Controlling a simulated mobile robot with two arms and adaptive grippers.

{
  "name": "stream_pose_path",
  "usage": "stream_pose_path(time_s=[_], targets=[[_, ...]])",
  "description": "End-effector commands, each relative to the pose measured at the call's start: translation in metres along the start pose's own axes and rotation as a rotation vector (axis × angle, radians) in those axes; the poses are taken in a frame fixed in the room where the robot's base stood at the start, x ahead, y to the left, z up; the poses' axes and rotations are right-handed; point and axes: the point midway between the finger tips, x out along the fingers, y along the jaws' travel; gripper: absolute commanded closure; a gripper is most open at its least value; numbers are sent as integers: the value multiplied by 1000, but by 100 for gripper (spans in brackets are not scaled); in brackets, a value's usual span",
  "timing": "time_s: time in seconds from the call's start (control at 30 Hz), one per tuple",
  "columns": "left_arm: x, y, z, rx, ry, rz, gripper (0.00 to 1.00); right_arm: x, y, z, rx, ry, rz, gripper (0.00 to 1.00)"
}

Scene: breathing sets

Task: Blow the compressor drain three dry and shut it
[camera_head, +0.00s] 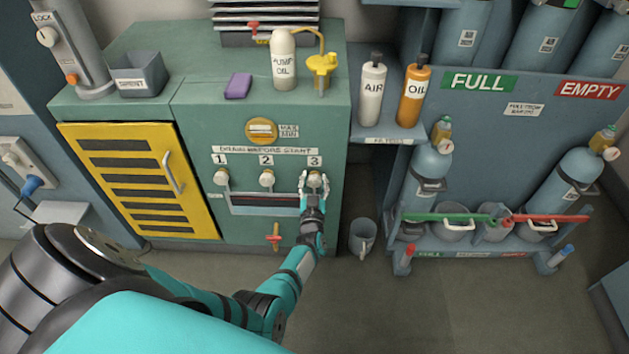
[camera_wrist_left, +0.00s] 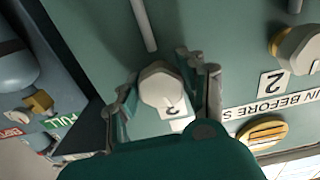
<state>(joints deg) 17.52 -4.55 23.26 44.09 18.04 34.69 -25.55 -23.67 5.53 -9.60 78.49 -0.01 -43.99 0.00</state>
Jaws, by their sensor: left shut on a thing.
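The compressor drain three is a pale knob (camera_head: 315,180) under the label 3 (camera_head: 314,161) on the green compressor front. My left gripper (camera_head: 314,187) is at this knob, with its fingers on either side. In the left wrist view the fingers (camera_wrist_left: 167,92) close around the knob (camera_wrist_left: 159,84), with part of the label showing behind it. Drains one (camera_head: 221,177) and two (camera_head: 267,178) sit to the left, with a slotted trough (camera_head: 264,200) below the row. I cannot see whether water or air comes out. My right gripper is not in view.
A yellow louvred door (camera_head: 140,180) stands at the left of the compressor. A red-handled valve (camera_head: 275,237) is below the trough.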

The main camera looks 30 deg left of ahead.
Motion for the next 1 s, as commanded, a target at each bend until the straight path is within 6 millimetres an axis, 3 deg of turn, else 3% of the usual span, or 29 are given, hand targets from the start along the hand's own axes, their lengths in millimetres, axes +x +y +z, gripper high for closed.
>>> stream_pose_path(time_s=[0.43,1.0], targets=[[-1,0,2,269,-4,2,92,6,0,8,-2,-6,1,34],[-1,0,2,326,-3,2,91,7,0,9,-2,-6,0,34]])
